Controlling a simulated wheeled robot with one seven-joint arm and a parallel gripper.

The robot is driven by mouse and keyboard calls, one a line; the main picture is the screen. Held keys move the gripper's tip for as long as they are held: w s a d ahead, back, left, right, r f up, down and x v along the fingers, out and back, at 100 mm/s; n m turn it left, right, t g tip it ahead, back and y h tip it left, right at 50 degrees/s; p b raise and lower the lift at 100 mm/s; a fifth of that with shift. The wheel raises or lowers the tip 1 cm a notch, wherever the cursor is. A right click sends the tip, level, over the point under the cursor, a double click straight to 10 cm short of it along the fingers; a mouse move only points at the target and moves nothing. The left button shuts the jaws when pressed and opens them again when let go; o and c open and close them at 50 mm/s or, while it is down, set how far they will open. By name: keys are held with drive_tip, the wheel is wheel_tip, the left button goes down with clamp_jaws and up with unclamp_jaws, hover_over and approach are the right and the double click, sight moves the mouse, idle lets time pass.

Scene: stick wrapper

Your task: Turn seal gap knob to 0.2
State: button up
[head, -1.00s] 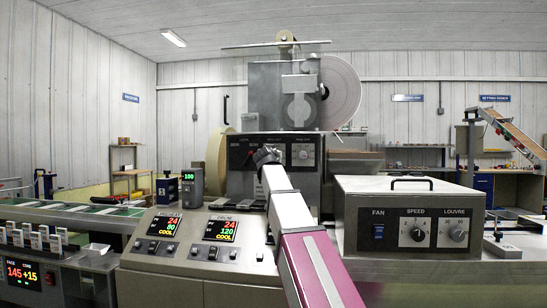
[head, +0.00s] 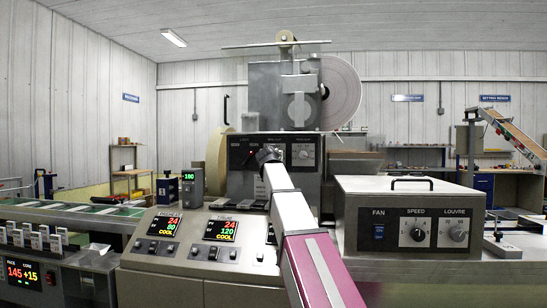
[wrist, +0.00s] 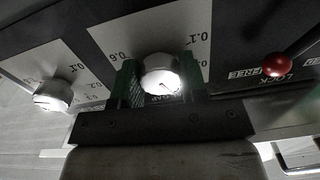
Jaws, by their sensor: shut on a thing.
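The seal gap knob (wrist: 161,73) is a pale round knob in the middle of the wrist view, on a light dial plate marked with numbers such as 0.6 and 0.1. Part of a label ending in "GAP" shows below it. My gripper (wrist: 160,84) is shut on this knob, with one green-padded finger on each side. A short dark mark shows on the knob's lower right face; I cannot tell which number it points to. In the head view my gripper (head: 267,155) is against the dark control panel (head: 240,165), and it hides the held knob.
A second pale knob (wrist: 53,95) sits left of the held one. A red ball lever (wrist: 275,64) is close on the right, by a "FREE" label. The fan box (head: 409,190) stands right of my arm, and the console screens (head: 221,231) are to its left.

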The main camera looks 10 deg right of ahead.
drive_tip(key=shift+n, duration=0.3)
drive_tip(key=n, duration=0.3)
drive_tip(key=shift+n, duration=2.5)
drive_tip(key=o, duration=0.9)
drive_tip(key=v, duration=1.1)
